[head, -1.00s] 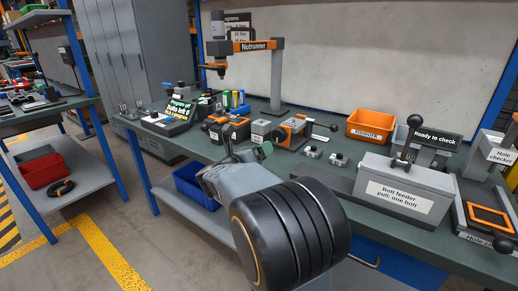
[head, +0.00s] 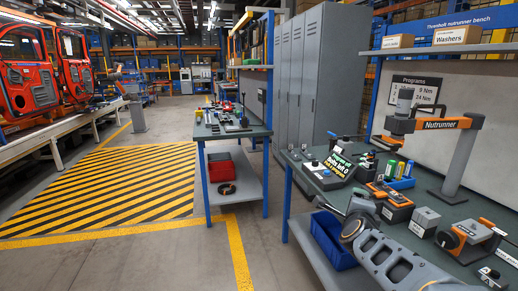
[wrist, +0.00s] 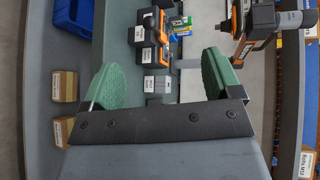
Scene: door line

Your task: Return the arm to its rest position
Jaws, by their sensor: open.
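My gripper (wrist: 162,82) shows in the wrist view with its two green finger pads wide apart and nothing between them. Beyond it lie the bench top and orange-and-black tool units (wrist: 150,40). In the head view my arm reaches in from the lower right, over the front edge of the nutrunner bench (head: 440,205). The gripper's fingers cannot be made out clearly there.
The nutrunner stand (head: 452,150) rises at the right, with a program display (head: 336,165) and orange units (head: 392,200) on the bench. A blue bin (head: 330,238) sits below. A second bench (head: 232,130) stands left of it. The striped floor (head: 120,190) is clear.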

